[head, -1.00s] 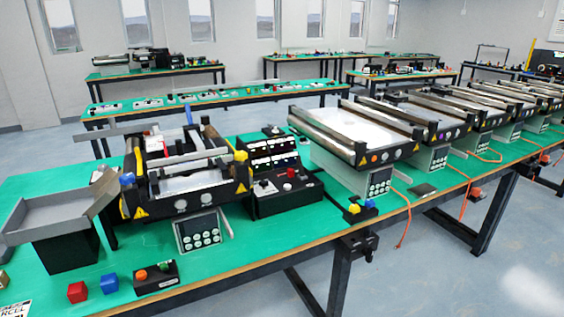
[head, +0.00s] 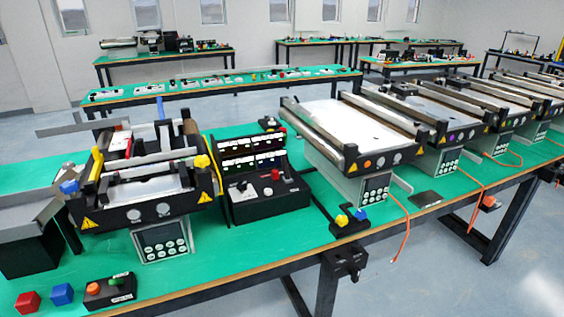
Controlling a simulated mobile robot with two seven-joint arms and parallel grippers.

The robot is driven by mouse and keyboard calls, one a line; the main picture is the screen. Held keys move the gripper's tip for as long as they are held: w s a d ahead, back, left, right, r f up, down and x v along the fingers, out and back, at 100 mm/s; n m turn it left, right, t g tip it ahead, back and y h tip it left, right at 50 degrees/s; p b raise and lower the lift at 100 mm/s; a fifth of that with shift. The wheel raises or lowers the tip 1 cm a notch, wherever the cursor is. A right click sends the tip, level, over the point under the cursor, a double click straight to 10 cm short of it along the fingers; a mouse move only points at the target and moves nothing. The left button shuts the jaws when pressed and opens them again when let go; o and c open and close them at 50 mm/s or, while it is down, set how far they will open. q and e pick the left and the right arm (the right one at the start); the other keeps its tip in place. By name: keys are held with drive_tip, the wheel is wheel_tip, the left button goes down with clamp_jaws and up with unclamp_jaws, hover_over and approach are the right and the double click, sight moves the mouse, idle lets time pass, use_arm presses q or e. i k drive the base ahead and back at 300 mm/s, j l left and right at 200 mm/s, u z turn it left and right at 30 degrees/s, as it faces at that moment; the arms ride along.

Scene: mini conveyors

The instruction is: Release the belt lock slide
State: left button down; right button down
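The nearest mini conveyor (head: 148,211) stands on the green bench at the left. It has a black frame, bare rollers and a light bed. A blue knob (head: 69,187) sits at its front left and a yellow knob (head: 201,160) at its right side. A yellow bar (head: 95,166) runs along its left side. I cannot tell which part is the belt lock slide. A second conveyor (head: 350,130) with a white belt stands to its right. Neither of my grippers is in view.
A control panel (head: 265,186) stands between the two conveyors. A grey chute (head: 30,212) is at the left. Floor is clear at the lower right.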

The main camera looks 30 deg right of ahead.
sight(274, 173)
drive_tip(key=l, duration=0.65)
drive_tip(key=i+l, duration=0.15)
drive_tip(key=l, duration=0.5)
drive_tip(key=u, duration=0.05)
